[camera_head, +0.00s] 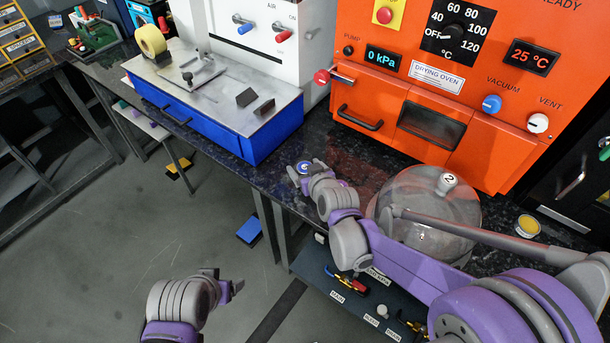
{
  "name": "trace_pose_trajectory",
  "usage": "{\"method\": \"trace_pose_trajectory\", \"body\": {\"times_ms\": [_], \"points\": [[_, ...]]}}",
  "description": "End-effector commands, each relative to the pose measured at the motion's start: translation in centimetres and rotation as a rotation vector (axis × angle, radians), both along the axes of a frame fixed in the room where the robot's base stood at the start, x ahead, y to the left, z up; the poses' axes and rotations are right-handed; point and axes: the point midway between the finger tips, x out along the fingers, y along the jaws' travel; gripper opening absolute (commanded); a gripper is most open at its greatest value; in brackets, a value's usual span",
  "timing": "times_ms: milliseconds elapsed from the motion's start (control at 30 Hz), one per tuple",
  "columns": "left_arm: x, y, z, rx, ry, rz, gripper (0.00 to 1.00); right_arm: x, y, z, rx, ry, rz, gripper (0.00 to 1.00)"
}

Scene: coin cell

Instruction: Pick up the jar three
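A small round jar with a blue top (304,167) is at the front edge of the dark bench; any number on it is too small to read. My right gripper (306,172) is at this jar, with finger parts beside the blue top. I cannot tell whether the fingers touch it. My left gripper (229,284) is low in front of the bench, over the floor, with nothing visible in it. A small yellow-topped jar (528,225) stands at the right of the bench. No readable "3" shows.
A clear glass dome (408,193) with a knob marked 2 stands under my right arm. The orange drying oven (440,75) is behind it. A blue box with a metal top (225,118) is at left.

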Motion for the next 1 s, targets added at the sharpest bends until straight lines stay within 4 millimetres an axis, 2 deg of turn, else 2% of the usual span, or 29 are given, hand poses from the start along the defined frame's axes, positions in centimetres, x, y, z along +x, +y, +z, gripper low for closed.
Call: {"method": "trace_pose_trajectory", "body": {"times_ms": [33,67,433,767,867,1000], "points": [[0.0,0.0,0.0,0.0,0.0,0.0,0.76,0.0,0.0,0.0,0.0,0.0,0.0,0.71],[0.0,0.0,0.0,0.0,0.0,0.0,0.76,0.0,0.0,0.0,0.0,0.0,0.0,0.66],[0.0,0.0,0.0,0.0,0.0,0.0,0.76,0.0,0.0,0.0,0.0,0.0,0.0,0.0],[0.0,0.0,0.1,0.0,0.0,0.0,0.76,0.0,0.0,0.6,0.0,-0.001,0.0,0.0],[0.0,0.0,0.4,0.0,-0.001,0.0,0.76,0.0,0.0,2.0,0.0,-0.001,0.0,0.0],[0.1,0.0,1.0,0.0,-0.003,0.0,0.76,0.0,0.0,5.0,0.001,-0.001,0.0,0.0]]}}
